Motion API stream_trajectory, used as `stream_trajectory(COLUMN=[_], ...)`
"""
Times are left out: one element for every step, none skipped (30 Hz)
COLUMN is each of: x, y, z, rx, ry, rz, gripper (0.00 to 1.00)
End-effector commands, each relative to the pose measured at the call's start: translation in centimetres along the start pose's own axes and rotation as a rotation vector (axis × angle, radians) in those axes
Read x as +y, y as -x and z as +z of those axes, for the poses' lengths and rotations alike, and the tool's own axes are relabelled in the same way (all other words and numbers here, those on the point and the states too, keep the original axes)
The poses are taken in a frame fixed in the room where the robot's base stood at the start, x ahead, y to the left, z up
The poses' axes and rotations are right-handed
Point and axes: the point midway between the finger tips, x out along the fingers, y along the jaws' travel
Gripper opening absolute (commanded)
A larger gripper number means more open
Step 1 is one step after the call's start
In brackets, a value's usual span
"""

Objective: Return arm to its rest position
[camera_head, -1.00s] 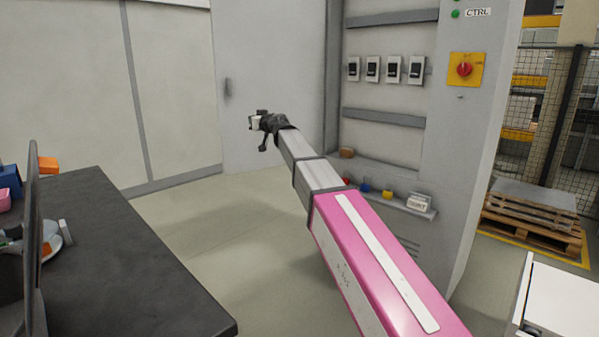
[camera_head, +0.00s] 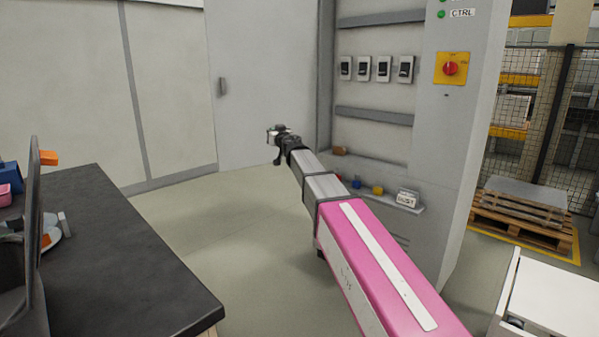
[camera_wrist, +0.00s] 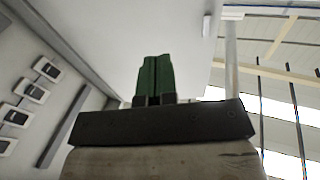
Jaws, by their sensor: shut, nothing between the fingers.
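My arm reaches forward and away in the head view, its pink and grey links running from the lower right toward the middle. My gripper (camera_head: 274,133) is at the far end, small and dark, in front of the grey cabinet door. In the wrist view my gripper (camera_wrist: 154,62) shows two green fingers side by side with only a thin line between them. It is shut and holds nothing. The fingers point up toward the pale cabinet surface and ceiling, and they touch nothing that I can see.
The open control cabinet (camera_head: 372,113) stands behind the arm, with small coloured parts on its lower shelf. A dark worktable (camera_head: 125,265) is at the left. A white drawer unit (camera_head: 555,300) is at the lower right, with a pallet (camera_head: 520,220) behind it. Floor between is clear.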

Motion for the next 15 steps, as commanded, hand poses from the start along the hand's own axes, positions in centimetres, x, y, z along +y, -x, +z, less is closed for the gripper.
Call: stream_trajectory(x=[1.2,1.9,3.1,4.0,5.0,6.3,7.4,8.5,10.0,11.0,12.0,13.2,14.0,14.8,15.6], y=[1.1,1.6,2.4,3.1,3.9,5.0,6.0,7.1,8.6,9.7,10.9,12.5,13.8,15.1,16.8], z=[1.1,1.6,2.6,3.3,4.1,5.5,6.5,7.6,9.3,10.5,11.8,13.4,14.7,16.0,17.7], rx=[0.001,0.002,-0.001,-0.004,-0.010,-0.023,-0.037,-0.055,-0.085,-0.110,-0.139,-0.182,-0.216,-0.254,-0.307], ry=[-0.002,-0.001,-0.001,-0.001,-0.001,-0.001,-0.001,-0.001,-0.001,-0.002,-0.001,-0.002,-0.004,-0.006,-0.010], rz=[0.043,0.070,0.112,0.146,0.183,0.236,0.279,0.324,0.384,0.427,0.468,0.520,0.558,0.593,0.635], gripper=[0.00,0.00,0.00,0.00,0.00,0.00,0.00,0.00,0.00,0.00,0.00,0.00,0.00,0.00,0.00])
